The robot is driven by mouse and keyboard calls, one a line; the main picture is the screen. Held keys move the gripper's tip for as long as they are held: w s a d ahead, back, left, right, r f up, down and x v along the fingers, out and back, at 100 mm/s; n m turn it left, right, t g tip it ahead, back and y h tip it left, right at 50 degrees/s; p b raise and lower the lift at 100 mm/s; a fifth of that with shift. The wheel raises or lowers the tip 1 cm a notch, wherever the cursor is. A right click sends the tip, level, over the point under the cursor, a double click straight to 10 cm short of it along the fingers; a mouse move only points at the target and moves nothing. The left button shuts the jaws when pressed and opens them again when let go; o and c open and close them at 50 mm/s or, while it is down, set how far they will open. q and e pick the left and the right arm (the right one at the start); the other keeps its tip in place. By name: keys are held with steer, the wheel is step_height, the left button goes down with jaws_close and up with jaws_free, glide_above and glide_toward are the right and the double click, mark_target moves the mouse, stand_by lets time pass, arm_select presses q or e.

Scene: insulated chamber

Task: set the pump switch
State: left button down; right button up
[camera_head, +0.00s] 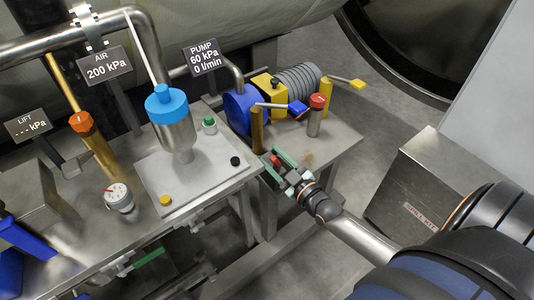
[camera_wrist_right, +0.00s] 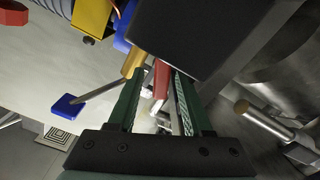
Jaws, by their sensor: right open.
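The pump has a blue round body (camera_head: 240,108) and a yellow block (camera_head: 268,86), with its sign (camera_head: 204,58) reading 60 kPa and 0 l/min. A small red piece with a white end (camera_wrist_right: 160,80), which looks like a switch lever, shows between my right fingers in the wrist view. My right gripper (camera_head: 272,165) is open at the bench's front edge, below the pump, its green fingers on either side of the red piece. Whether they touch it I cannot tell. The switch's base is hidden by the gripper. My left gripper is not in view.
A lever with a blue handle (camera_head: 297,107) tops a brass post (camera_head: 257,133) close to the gripper. A red-capped cylinder (camera_head: 316,116) and a yellow-handled lever (camera_head: 357,85) stand to the right. A metal box (camera_head: 424,172) stands right of the bench.

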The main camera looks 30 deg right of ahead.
steer(key=shift+w+a, duration=0.15)
steer(key=shift+w, duration=1.2)
jaws_close()
